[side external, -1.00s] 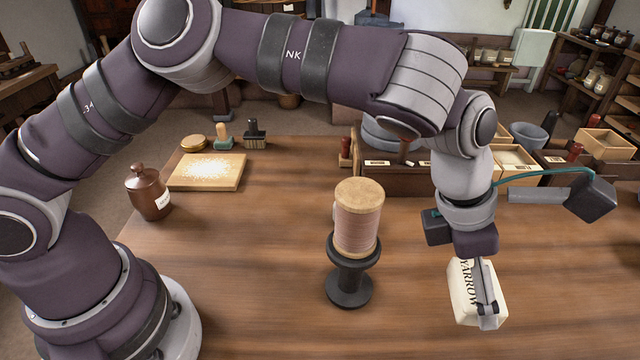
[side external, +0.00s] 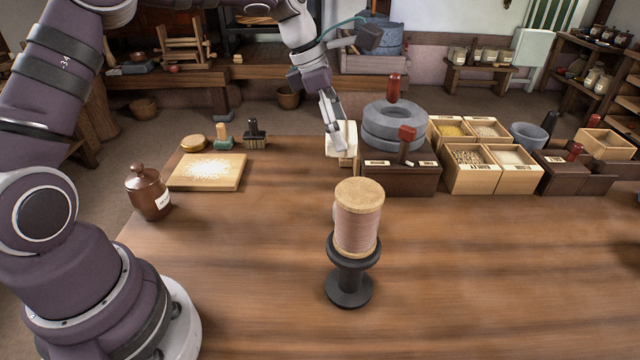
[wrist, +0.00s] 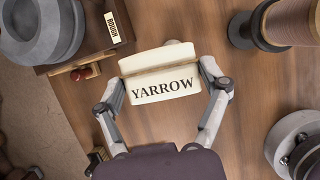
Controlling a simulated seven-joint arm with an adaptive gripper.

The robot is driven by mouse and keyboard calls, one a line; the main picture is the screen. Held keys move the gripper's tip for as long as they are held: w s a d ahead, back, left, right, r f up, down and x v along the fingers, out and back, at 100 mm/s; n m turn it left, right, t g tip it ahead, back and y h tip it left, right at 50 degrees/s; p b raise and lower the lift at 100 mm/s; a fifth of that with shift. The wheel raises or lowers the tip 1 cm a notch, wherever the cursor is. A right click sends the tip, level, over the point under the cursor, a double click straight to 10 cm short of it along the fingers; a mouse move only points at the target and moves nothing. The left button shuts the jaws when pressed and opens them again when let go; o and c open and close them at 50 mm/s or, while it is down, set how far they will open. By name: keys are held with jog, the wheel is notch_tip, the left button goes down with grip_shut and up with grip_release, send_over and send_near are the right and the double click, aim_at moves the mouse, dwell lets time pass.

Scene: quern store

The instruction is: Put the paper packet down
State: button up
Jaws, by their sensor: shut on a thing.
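The paper packet (wrist: 162,85) is cream-white and labelled YARROW in the wrist view. My gripper (wrist: 162,100) is shut on it, with one finger on each side. In the side external view the packet (side external: 341,140) hangs under my gripper (side external: 333,125) at the far part of the table, just left of the stone quern. I cannot tell from these views whether its underside touches the table.
The quern (side external: 392,128) sits on a dark wooden base, with several grain boxes (side external: 470,180) to its right. A thread spool (side external: 357,215) stands on a black stand nearer. A board (side external: 207,172) and brown jar (side external: 148,193) are left. The table's middle right is clear.

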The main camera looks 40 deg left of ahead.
send_over(277, 199)
jog(key=s+a, duration=0.1)
jog(key=shift+n, duration=0.3)
notch_tip(277, 199, down, 15)
jog(key=shift+r, duration=0.1)
jog(key=o, duration=1)
